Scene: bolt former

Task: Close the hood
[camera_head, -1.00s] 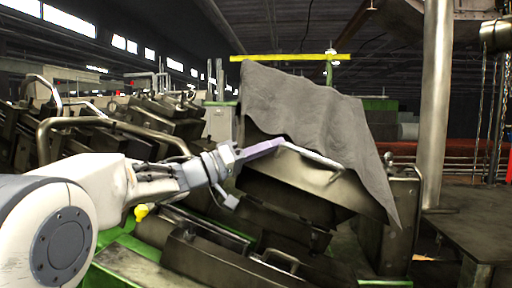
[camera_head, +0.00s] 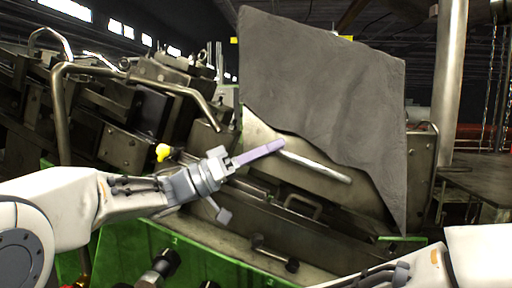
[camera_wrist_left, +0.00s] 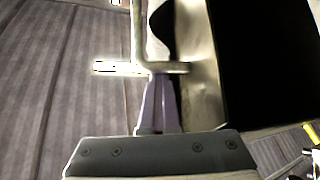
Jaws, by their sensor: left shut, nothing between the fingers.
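The hood (camera_head: 320,85) of the machine is a metal cover with a rough grey sheet-like outer side. It stands tilted, its lower edge close above the machine body. A pale bar handle (camera_head: 318,167) runs along its front face. My left gripper (camera_head: 280,146) has its purple fingers shut and empty, with the tips at the handle's left end. In the left wrist view, the fingers (camera_wrist_left: 158,90) reach up to the bent handle bar (camera_wrist_left: 142,66) and seem to touch it.
A small fixed handle (camera_head: 303,207) sits on the machine below the hood. A bent metal rail (camera_head: 62,120) and machine blocks stand at the left. The green machine base (camera_head: 190,258) lies below my left arm. A metal post (camera_head: 451,90) rises at the right.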

